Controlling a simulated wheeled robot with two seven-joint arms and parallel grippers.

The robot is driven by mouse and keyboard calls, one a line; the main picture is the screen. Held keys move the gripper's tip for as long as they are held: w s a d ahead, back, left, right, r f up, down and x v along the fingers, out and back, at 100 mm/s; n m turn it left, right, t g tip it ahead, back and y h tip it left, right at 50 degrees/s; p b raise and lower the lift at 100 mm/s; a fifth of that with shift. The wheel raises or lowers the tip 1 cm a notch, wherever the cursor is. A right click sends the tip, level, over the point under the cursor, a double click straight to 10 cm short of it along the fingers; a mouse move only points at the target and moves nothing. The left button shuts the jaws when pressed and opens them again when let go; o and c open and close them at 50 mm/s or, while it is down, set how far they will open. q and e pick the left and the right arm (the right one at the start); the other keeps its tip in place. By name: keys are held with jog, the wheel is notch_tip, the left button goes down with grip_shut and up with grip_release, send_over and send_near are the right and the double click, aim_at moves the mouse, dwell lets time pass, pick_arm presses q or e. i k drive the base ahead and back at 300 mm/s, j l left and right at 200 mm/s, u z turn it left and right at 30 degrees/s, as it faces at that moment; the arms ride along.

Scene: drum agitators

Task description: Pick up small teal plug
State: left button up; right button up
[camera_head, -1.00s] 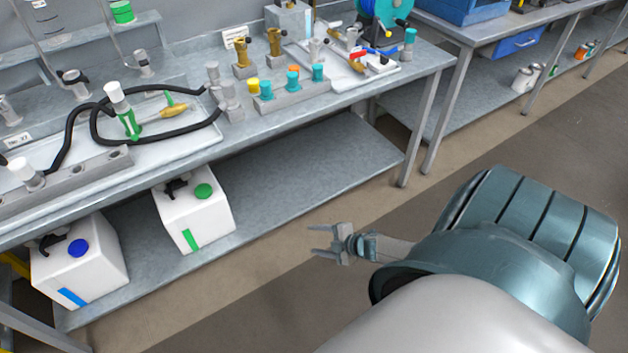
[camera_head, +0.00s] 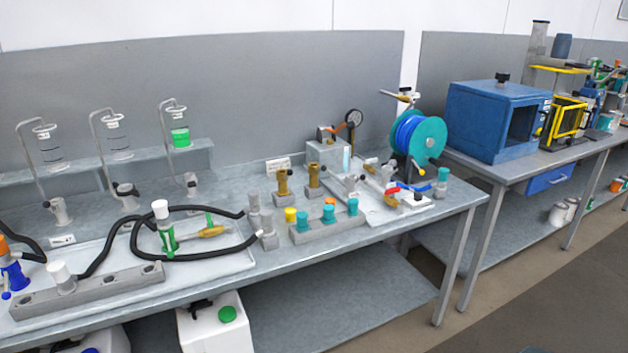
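Several teal plugs stand upright on the bench. One teal plug (camera_head: 302,221) is at the left end of a grey block (camera_head: 318,232), another teal plug (camera_head: 328,214) is in its middle, with an orange piece behind it, and a third teal plug (camera_head: 352,206) is at its right end. Another teal-topped piece (camera_head: 443,175) stands farther right, beside the white tray. I cannot tell by size which is the small one. Neither of my grippers is in view.
A yellow plug (camera_head: 290,214) and brass fittings (camera_head: 283,183) stand close to the block. A white tray (camera_head: 225,262) with a black hose (camera_head: 180,257) lies to the left. A teal hose reel (camera_head: 430,141) rises behind right. The bench's right front edge is mostly clear.

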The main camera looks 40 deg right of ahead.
aim_at(352, 203)
jog(key=z, duration=0.6)
jog(key=i+j+z, duration=0.25)
jog(key=z, duration=0.15)
jog(key=i+j+z, duration=0.5)
jog(key=i+j, duration=0.5)
jog(key=j, duration=0.25)
jog(key=i+j+z, duration=0.15)
jog(key=i+j, duration=0.15)
jog(key=j, duration=0.15)
